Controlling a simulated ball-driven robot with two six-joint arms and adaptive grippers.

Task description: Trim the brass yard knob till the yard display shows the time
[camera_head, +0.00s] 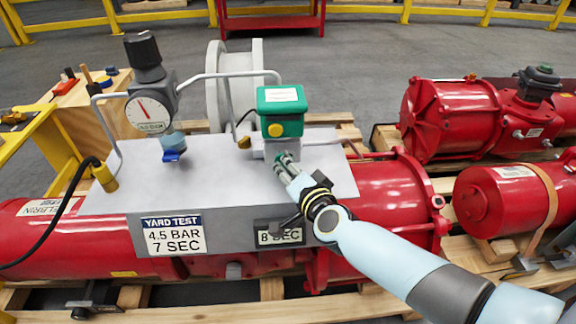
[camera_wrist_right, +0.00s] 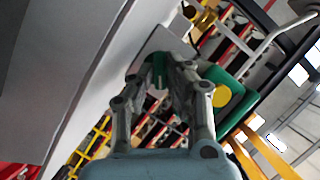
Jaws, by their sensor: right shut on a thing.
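My right gripper (camera_head: 284,158) comes in from the lower right and is shut at the front of the grey block under the green valve box (camera_head: 280,108). In the right wrist view my right gripper (camera_wrist_right: 160,70) has a small dark green part (camera_wrist_right: 158,76) between its fingers; the fingers hide most of it. A small brass fitting (camera_head: 244,142) sticks out at the block's left, apart from the fingers. The yard test sign (camera_head: 173,234) reads 4.5 BAR, 7 SEC. My left gripper is out of view.
A pressure gauge (camera_head: 150,112) with a black-topped regulator and blue valve stands on the grey panel (camera_head: 215,180). Thin pipes arch behind. The red actuator (camera_head: 385,195) lies beneath on pallets; more red cylinders (camera_head: 450,115) lie right. A wooden block with tools is at left.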

